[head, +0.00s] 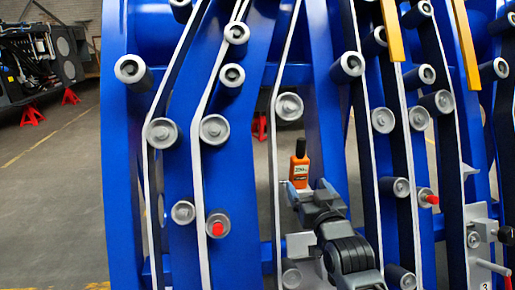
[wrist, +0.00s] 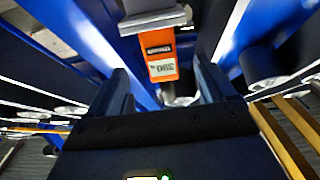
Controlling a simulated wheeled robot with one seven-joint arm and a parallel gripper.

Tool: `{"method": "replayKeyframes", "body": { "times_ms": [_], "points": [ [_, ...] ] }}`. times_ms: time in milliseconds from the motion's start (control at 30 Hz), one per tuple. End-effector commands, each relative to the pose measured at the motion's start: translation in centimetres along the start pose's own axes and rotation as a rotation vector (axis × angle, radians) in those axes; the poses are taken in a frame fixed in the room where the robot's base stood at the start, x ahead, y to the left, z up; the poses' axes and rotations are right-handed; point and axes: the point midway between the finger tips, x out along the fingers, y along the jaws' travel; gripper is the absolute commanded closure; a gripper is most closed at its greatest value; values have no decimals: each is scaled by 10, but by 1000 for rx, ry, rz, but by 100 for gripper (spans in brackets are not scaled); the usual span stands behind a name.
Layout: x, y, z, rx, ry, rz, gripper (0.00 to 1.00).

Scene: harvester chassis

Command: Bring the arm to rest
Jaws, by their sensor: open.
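My gripper (head: 311,192) is in front of the blue chassis, right of centre in the head view, its jaws open and empty. An orange bottle (head: 299,172) with a black cap stands upright just beyond the fingertips. In the wrist view the orange bottle (wrist: 161,62) appears upside down, ahead of and between the two spread fingers of my gripper (wrist: 164,80). A grey bracket (wrist: 153,20) lies against the bottle's base there. I see no finger closed on the bottle. My arm (head: 348,255) reaches up from the lower right.
Blue chassis ribs (head: 232,180) with white strips and several grey rollers (head: 133,69) stand close around my arm. Yellow bars (head: 392,30) and a bracket marked 3 (head: 484,243) are at right. Open floor (head: 55,190) lies at left, with machinery (head: 35,60) on red stands behind.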

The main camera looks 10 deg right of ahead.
Motion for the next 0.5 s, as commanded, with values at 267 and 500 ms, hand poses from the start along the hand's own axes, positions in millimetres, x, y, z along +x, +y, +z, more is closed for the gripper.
{"method": "replayKeyframes", "body": {
  "times_ms": [267, 500],
  "points": [
    [-76, 3, 57, -7, -43, 2, 17],
    [-180, 5, 101, -13, -88, 2, 17]
  ]
}}
